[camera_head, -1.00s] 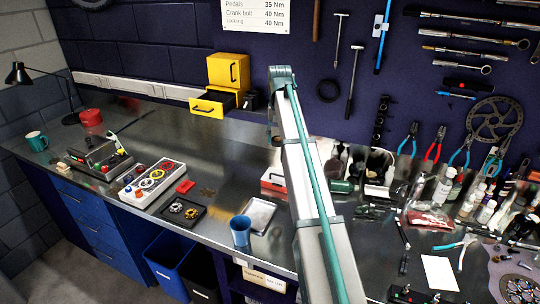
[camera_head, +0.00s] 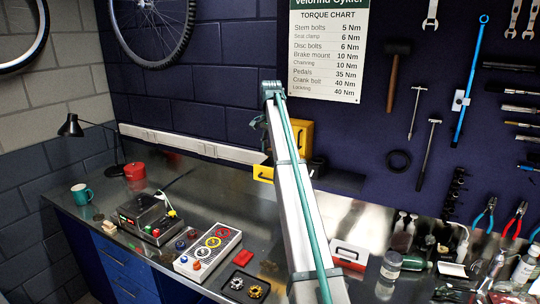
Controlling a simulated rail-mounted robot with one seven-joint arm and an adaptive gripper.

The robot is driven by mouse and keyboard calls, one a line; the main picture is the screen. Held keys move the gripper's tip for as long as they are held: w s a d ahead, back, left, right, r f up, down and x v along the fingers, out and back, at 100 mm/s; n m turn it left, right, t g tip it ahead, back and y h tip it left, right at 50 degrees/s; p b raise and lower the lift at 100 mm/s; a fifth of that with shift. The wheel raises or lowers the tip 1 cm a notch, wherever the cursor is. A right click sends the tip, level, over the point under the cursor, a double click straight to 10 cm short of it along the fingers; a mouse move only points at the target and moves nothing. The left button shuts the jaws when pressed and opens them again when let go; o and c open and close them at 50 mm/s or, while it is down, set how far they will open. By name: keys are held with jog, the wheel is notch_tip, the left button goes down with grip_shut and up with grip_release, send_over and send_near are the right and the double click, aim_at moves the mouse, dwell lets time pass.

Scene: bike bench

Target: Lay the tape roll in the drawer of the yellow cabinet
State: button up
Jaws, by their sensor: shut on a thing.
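The yellow cabinet (camera_head: 306,128) stands at the back of the bench against the dark wall, partly hidden by my arm. Its drawer front (camera_head: 262,174) sticks out to the left of my arm, low on the cabinet. The drawer's inside is hidden. My arm rises through the middle of the picture and bends at its top, just left of the cabinet. My gripper does not show; it is hidden behind the arm or out of view. I cannot make out the tape roll.
A dark ledge (camera_head: 342,181) is right of the cabinet. A red-and-white box (camera_head: 350,253) is right of my arm. The metal bench behind the control box is mostly clear.

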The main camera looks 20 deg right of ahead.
jog(key=shift+s+f+m+b, duration=0.2)
jog(key=shift+f+m+b, duration=0.45)
jog(key=shift+f, duration=0.5)
jog(key=shift+w+f+b, duration=0.1)
jog(key=shift+f+b, duration=0.8)
jog(key=shift+f, duration=2.7)
jog(key=o, duration=1.1)
jog(key=shift+r, duration=0.15)
notch_tip(320, 180, up, 12)
jog(key=shift+f, duration=0.15)
